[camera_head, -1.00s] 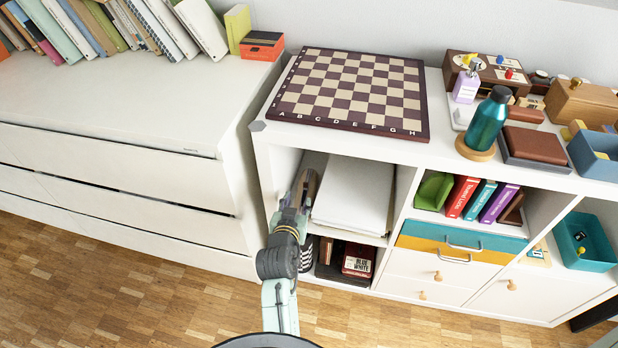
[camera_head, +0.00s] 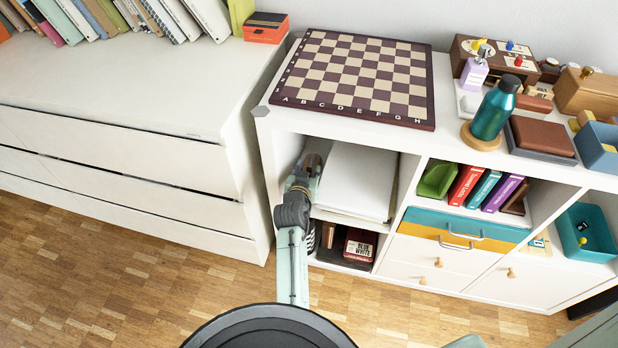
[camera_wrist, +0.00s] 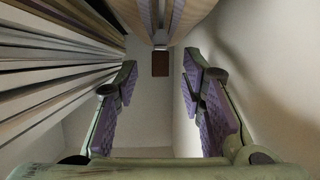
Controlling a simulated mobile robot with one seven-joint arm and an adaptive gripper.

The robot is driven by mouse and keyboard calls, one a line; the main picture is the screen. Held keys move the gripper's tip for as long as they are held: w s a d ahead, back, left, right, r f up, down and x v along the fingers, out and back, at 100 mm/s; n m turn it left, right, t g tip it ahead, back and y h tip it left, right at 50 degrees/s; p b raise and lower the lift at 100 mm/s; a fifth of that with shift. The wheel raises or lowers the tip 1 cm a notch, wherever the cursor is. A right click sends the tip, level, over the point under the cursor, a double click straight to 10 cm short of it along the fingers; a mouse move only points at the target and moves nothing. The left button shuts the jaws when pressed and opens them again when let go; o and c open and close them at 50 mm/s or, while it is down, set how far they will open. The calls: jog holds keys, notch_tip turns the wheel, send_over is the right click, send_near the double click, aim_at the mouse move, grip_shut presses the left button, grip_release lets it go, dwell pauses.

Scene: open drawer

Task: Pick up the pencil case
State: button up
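A long tan thing with purple stripes (camera_wrist: 178,14), seemingly the pencil case, shows at the top middle of the wrist view. A small dark tip is at its lower end. My gripper (camera_wrist: 159,66) is open, with its two purple-padded fingers spread wide and nothing clearly between them. The tan thing lies above and between the fingertips in the picture; I cannot tell whether they touch. In the head view my gripper (camera_head: 308,172) reaches into the upper left compartment of the white shelf, beside a white stack (camera_head: 355,182). The pencil case is not clearly visible there.
The compartment's pale wall (camera_wrist: 255,70) is close on the right in the wrist view, and a stack of sheets or books (camera_wrist: 50,65) is close on the left. A chessboard (camera_head: 358,78) lies on the shelf top. A white dresser (camera_head: 120,90) stands left.

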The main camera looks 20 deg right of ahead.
jog(key=shift+w+d+f, duration=0.15)
jog(key=shift+w, duration=0.05)
jog(key=shift+c, duration=0.3)
grip_shut()
dwell(0.6)
